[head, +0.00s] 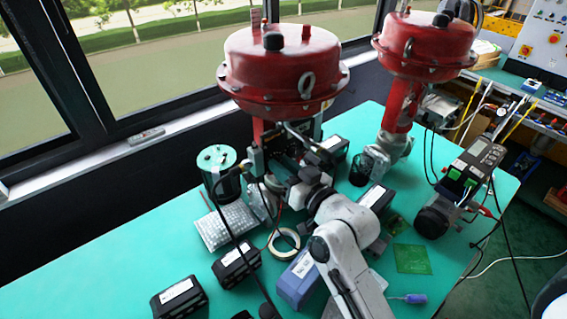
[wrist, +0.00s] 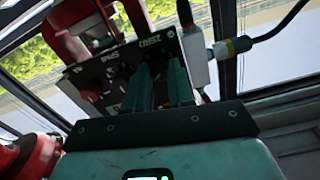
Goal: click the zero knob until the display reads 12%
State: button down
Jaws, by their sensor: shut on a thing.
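The dark positioner panel (wrist: 105,75) with knobs and white lettering fills the upper middle of the wrist view. The lettering is blurred and too slanted to read surely. My gripper (wrist: 162,75) reaches up to this panel with two dark green fingers, just below its right-hand label. The fingers are shut on a small knob, which they mostly hide. In the head view my gripper (head: 277,188) is at the positioner under the left red actuator (head: 283,62), and my arm covers part of it.
A second red actuator (head: 425,40) stands behind right. Black boxes (head: 178,298), a tape roll (head: 284,241), a blue box (head: 298,281) and a screwdriver (head: 410,298) lie on the green table (head: 110,272).

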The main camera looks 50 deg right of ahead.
jog(key=shift+m, duration=0.5)
jog(key=c, duration=1.2)
grip_release()
jog(key=shift+c, duration=0.2)
jog(key=b+v, duration=0.2)
jog(key=v, duration=0.9)
